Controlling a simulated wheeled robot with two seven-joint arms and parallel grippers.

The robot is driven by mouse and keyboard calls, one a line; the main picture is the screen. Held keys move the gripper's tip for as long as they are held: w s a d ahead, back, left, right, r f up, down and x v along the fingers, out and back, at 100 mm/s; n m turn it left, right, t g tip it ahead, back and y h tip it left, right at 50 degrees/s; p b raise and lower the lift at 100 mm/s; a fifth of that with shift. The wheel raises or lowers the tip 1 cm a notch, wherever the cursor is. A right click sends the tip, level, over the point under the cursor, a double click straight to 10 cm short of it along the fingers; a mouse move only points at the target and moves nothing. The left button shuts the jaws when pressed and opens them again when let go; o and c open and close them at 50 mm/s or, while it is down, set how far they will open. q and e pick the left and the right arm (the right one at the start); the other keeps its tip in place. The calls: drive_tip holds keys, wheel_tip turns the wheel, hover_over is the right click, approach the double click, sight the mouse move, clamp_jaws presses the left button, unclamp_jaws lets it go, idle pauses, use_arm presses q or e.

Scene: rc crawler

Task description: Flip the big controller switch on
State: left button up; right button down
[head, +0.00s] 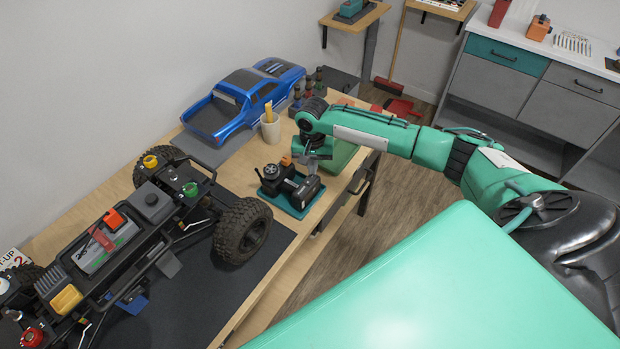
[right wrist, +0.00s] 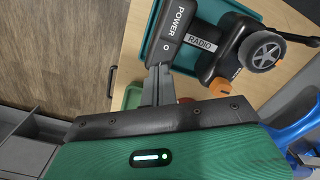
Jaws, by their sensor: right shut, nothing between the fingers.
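The black radio controller (head: 290,186) lies on a teal tray (head: 296,210) near the right edge of the wooden table. In the right wrist view the controller (right wrist: 235,50) shows a RADIO label, a grey wheel and an orange part. A POWER label with a ring mark stands on its dark face (right wrist: 178,28). My right gripper (head: 310,168) is over the controller's far right side. In the right wrist view its shut, empty fingers (right wrist: 158,82) point at the face just below the ring mark. The switch itself is not clearly visible; contact cannot be told. My left gripper is out of view.
The crawler chassis (head: 120,240) with large wheels stands on a dark mat to the left. A blue truck body (head: 240,102), a white cup (head: 270,128) and several small bottles are behind the controller. A green box (head: 342,155) sits by the table edge near my right arm.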

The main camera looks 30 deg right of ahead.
drive_tip(key=shift+f, duration=0.95)
idle(0.3)
wheel_tip(320, 180, up, 7)
drive_tip(key=p, duration=0.8)
drive_tip(key=shift+r, duration=0.1)
idle(0.5)
